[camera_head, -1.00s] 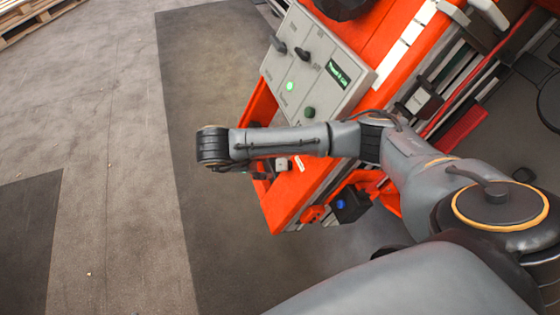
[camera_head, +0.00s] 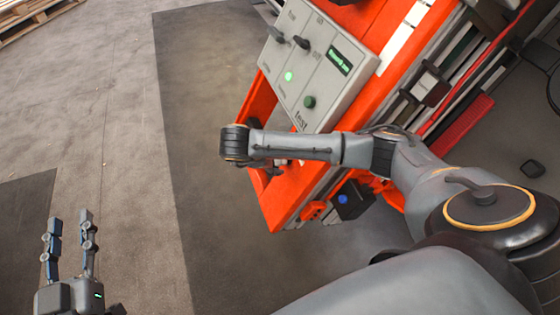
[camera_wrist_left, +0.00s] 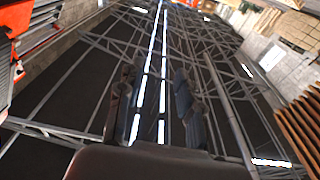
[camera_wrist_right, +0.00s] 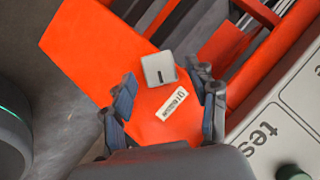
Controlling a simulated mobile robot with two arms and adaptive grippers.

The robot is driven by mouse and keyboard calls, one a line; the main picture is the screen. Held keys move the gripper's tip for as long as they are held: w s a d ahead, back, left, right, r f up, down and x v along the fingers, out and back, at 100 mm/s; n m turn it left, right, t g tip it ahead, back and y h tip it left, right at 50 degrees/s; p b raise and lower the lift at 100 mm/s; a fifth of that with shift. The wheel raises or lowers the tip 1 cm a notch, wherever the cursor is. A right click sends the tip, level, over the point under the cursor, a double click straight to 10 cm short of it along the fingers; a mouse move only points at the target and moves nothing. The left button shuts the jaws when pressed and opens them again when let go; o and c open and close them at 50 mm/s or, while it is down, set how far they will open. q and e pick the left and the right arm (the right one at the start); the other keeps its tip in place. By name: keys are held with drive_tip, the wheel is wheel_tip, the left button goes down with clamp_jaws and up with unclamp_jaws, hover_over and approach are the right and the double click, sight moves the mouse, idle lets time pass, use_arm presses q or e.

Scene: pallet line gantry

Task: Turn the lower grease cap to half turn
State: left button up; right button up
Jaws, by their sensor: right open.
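A small pale grey square cap (camera_wrist_right: 160,69) with a dark slot sits on the orange frame in the right wrist view, beside a white printed label (camera_wrist_right: 172,104). I take it for the grease cap; whether it is the lower one I cannot tell. My right gripper (camera_wrist_right: 162,74) is open, its fingers on either side of the cap in the picture, with no contact visible. In the head view my right forearm hides that gripper. My left gripper (camera_head: 69,228) is open and empty over the floor at lower left. It also shows in the left wrist view (camera_wrist_left: 156,78).
A grey control panel (camera_head: 318,75) with dark knobs, a lit green button and a green display stands just beyond my right forearm. Orange frame (camera_head: 283,200) lies below it. A black box with a blue button (camera_head: 343,200) is nearby.

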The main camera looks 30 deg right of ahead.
use_arm(q)
drive_tip(key=shift+s+d+r+t+h, duration=0.1)
drive_tip(key=shift+s+r+t+h, duration=0.1)
drive_tip(key=shift+r+t, duration=0.55)
drive_tip(key=shift+s+d+r+t+h, duration=0.15)
drive_tip(key=shift+r+t, duration=0.2)
drive_tip(key=shift+r, duration=0.65)
use_arm(e)
drive_tip(key=shift+x, duration=1.3)
use_arm(q)
drive_tip(key=shift+a, duration=0.1)
use_arm(e)
drive_tip(key=c, duration=1.1)
drive_tip(key=shift+c, duration=0.2)
